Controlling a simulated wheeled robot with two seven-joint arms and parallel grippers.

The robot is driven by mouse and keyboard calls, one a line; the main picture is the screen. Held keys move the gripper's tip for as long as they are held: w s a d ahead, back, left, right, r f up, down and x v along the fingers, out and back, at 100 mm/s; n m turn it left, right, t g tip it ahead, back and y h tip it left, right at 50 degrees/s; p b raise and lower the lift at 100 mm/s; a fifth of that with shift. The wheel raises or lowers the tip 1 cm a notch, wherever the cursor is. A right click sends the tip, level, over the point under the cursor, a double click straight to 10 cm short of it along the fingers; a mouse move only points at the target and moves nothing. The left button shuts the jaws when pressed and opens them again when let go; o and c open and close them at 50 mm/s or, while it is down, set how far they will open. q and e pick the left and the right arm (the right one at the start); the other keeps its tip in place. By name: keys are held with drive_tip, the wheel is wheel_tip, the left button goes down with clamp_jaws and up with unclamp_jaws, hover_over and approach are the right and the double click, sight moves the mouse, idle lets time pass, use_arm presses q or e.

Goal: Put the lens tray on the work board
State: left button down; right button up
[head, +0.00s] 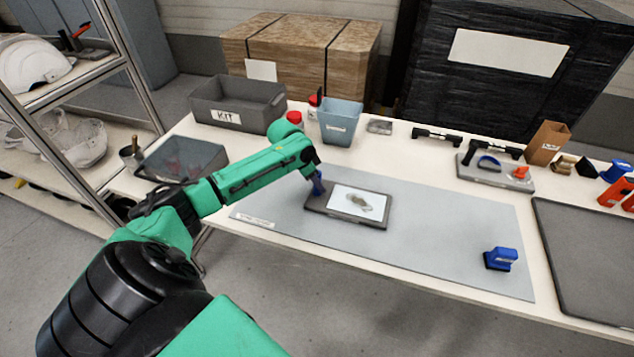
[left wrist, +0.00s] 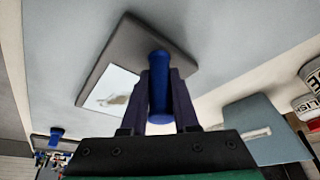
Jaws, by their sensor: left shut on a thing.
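The lens tray (head: 378,218) is a flat dark grey plate with a white panel and a small grey-brown patch on it. It also shows in the left wrist view (left wrist: 128,40). My left gripper (head: 318,188) is shut on a blue upright handle (left wrist: 158,85) at the tray's left end. The work board (head: 440,245) is a large pale grey-blue sheet on the table. The tray is level over the left-middle part of the board; I cannot tell whether it touches it. My right gripper is not in view.
A blue block-like tool (head: 501,258) stands at the board's right end. A dark mat (head: 590,260) lies further right. Behind the board are a grey KIT bin (head: 237,105), a blue-grey bin (head: 341,122) and a tool tray (head: 497,173). The board's middle is clear.

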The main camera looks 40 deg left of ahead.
use_arm(q)
drive_tip(key=c, duration=0.7)
unclamp_jaws()
drive_tip(key=shift+f, duration=0.1)
drive_tip(key=shift+o, duration=0.2)
drive_tip(key=v, duration=1.2)
drive_tip(key=shift+r+b, duration=0.25)
drive_tip(key=shift+b, duration=0.1)
drive_tip(key=shift+w, duration=0.1)
